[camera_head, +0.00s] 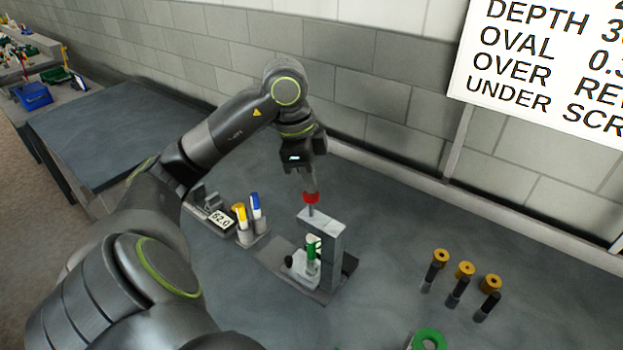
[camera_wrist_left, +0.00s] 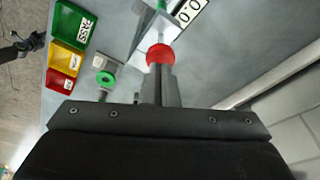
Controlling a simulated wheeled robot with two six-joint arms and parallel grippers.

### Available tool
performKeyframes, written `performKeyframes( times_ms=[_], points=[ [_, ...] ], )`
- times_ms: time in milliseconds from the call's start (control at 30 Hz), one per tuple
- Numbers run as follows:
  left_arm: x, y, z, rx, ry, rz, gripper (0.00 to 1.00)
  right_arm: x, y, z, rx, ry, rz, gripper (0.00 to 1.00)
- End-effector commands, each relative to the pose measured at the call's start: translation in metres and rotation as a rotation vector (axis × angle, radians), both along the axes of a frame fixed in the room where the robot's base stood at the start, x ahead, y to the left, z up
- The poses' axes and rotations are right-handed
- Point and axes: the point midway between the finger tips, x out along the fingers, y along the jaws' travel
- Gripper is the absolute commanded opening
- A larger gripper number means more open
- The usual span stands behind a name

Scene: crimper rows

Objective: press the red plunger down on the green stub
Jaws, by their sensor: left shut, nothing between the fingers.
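The red plunger (camera_head: 311,197) sits on a rod at the top of the grey press frame (camera_head: 334,250). The green stub (camera_head: 312,252) stands upright in the press below it. My left gripper (camera_head: 310,186) is shut, its fingertips right above the red plunger, touching or nearly so. In the left wrist view the red plunger (camera_wrist_left: 160,55) is just beyond the shut fingers (camera_wrist_left: 158,80). The lower end of the plunger rod is hidden in the head view, so its gap to the stub cannot be told.
Several dark pegs with orange tops (camera_head: 464,270) stand to the right. A green ring (camera_head: 428,340) is at the front. Green, yellow and red trays (camera_wrist_left: 64,58) show in the left wrist view.

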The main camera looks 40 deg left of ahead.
Motion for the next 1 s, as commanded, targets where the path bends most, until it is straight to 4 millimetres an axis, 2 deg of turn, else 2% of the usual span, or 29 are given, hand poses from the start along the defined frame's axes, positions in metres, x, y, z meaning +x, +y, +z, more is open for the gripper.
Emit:
performKeyframes(
  times_ms=[1000],
  points=[
    [0.000,0.000,-0.033,-0.001,0.001,0.000,0.00,0.000,-0.002,-0.026,-0.002,0.000,0.001,0.36]
  ],
)
